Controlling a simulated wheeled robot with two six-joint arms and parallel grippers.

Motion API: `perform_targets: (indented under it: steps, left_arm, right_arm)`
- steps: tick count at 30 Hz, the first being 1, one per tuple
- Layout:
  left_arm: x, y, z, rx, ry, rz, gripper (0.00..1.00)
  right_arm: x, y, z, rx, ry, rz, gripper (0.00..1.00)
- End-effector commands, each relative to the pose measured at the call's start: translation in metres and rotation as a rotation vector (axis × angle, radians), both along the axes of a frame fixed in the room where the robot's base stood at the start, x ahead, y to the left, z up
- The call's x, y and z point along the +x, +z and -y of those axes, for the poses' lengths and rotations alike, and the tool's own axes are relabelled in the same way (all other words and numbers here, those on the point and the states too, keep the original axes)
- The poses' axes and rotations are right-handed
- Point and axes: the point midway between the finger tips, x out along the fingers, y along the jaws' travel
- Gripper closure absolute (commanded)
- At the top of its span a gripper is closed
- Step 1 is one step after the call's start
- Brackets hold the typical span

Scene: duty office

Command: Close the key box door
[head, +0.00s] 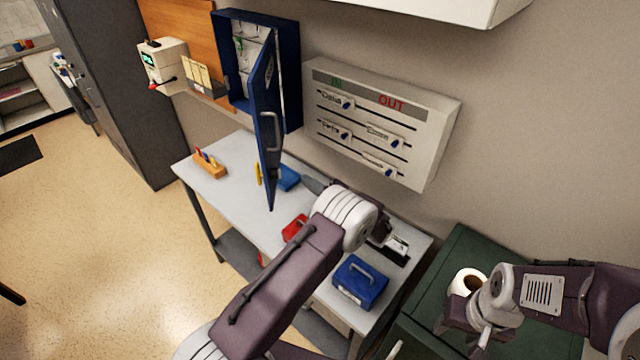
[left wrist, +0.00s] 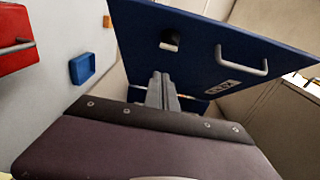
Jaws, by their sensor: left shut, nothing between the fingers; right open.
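The blue key box (head: 289,70) hangs on the wall at the upper middle of the head view. Its door (head: 264,100) stands wide open, swung out into the room, and keys show inside. The door's grey handle (head: 271,132) faces right. My left gripper (head: 311,184) is shut and empty, to the right of the door's lower part and partly hidden by my wrist. In the left wrist view its fingers (left wrist: 163,88) are close before the door (left wrist: 200,60), below the lock; contact cannot be told. My right gripper (head: 468,335) is open near the paper roll.
The table (head: 235,200) below holds an orange block (head: 209,166), a blue tray (head: 288,178), a red box (head: 294,228) and a blue cash box (head: 360,281). An IN/OUT board (head: 380,120) is right of the key box. A paper roll (head: 466,281) stands on the green cabinet (head: 455,250).

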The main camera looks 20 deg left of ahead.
Motion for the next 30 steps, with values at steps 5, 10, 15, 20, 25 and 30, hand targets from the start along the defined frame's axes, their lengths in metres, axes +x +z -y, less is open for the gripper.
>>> perform_targets:
  steps: [5,10,15,20,25,30]
  left_arm:
    - [0.006,0.008,-0.034,0.002,0.003,-0.005,1.00]
    - [-0.001,0.004,-0.053,0.001,0.002,-0.002,1.00]
    - [-0.003,0.000,-0.059,0.000,0.000,-0.001,1.00]
    - [-0.003,-0.001,-0.059,0.000,0.000,0.000,1.00]
    - [-0.002,-0.001,-0.060,0.000,0.001,0.000,1.00]
    - [0.006,-0.006,-0.069,-0.006,0.003,0.003,1.00]
  right_arm:
    - [0.000,0.031,0.000,0.000,0.000,0.000,0.48]
    - [0.000,0.044,0.000,0.000,0.000,0.000,0.48]
    - [0.000,0.046,0.000,0.000,0.000,0.000,0.48]
    - [0.000,0.045,0.000,0.000,0.000,0.000,0.48]
    - [0.000,0.044,0.000,0.000,0.000,0.000,0.48]
    - [0.000,0.030,0.000,0.000,0.000,0.000,0.48]
